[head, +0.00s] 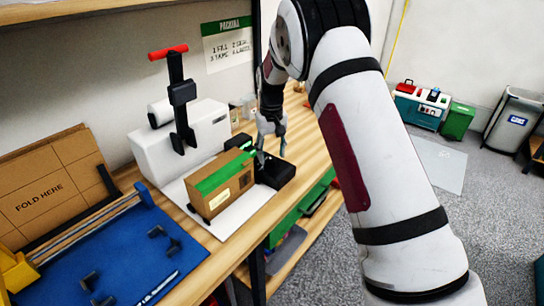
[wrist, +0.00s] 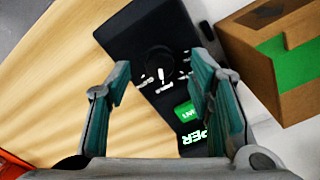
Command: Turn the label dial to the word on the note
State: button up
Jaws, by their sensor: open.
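The black label device (wrist: 140,28) lies under my gripper in the wrist view; its dark body also shows beside the carton in the head view (head: 277,174). Its round black dial (wrist: 158,62) has a white pointer mark and small white words around it, too small to read. Below the dial are a green patch (wrist: 187,113) with partly hidden white letters and larger white letters ending in "PER". My gripper (wrist: 161,68) is open, its teal fingers apart on both sides of the dial in the picture. I cannot tell whether they touch it. No note is clearly identifiable.
A brown carton with green tape (head: 220,184) stands close beside the device. A white machine with a black, red-handled post (head: 180,100) is behind it. A blue mat (head: 140,250) lies at left. A packing sign (head: 228,43) hangs on the wall.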

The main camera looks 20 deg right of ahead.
jog(key=shift+f, duration=1)
grip_shut()
jog(key=shift+m, duration=0.3)
jog(key=m+b, duration=0.2)
jog(key=m, duration=0.1)
jog(key=shift+f+m, duration=0.1)
jog(key=shift+m, duration=0.3)
jog(key=m+b, duration=0.2)
jog(key=m, duration=0.3)
jog(key=shift+m, duration=0.3)
